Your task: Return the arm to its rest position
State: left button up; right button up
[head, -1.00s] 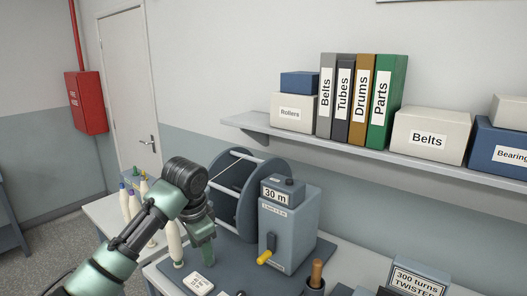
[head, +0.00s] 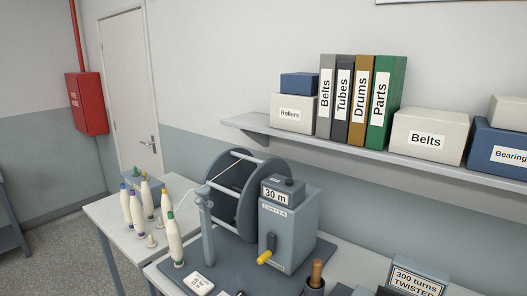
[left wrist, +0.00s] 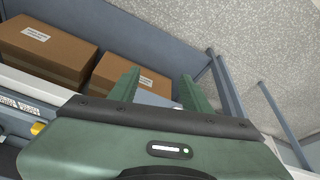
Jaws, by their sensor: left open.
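My left gripper (left wrist: 160,76) shows in the left wrist view with its two green fingers apart and nothing between them. It is out of the head view, and so is my right gripper. In the head view several white bobbins with coloured tips stand upright on the left table; one of them is a bobbin with a purple tip (head: 138,214). A bobbin with a green tip (head: 174,240) stands upright on the dark base plate (head: 230,255), beside a grey post (head: 206,230).
A dark reel (head: 230,190) and a grey box marked 30 m (head: 290,222) with a yellow handle stand on the base plate. A shelf (head: 350,150) holds binders and boxes above. In the left wrist view, brown cartons (left wrist: 48,48) lie beyond the fingers, with speckled floor at the upper right.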

pick_arm(q)
jog(key=s+a+r+n+y, duration=0.1)
jog(key=s+a+n, duration=0.1)
jog(key=s+a, duration=0.35)
jog(key=s+d+f+g+b, duration=0.1)
jog(key=s+f+b, duration=0.15)
jog(key=f, duration=1.45)
jog(key=s+f+b, duration=0.1)
jog(key=f+b, duration=0.3)
jog(key=f, duration=1.3)
jog(key=s+a+f+g+b, duration=0.1)
jog(key=s+a+f+b, duration=0.2)
jog(key=s+f, duration=1.3)
notch_tip(320, 180, down, 4)
jog(key=shift+s+r+m+g+b, duration=0.15)
jog(key=shift+s+m+g+b, duration=0.2)
jog(key=shift+b, duration=0.5)
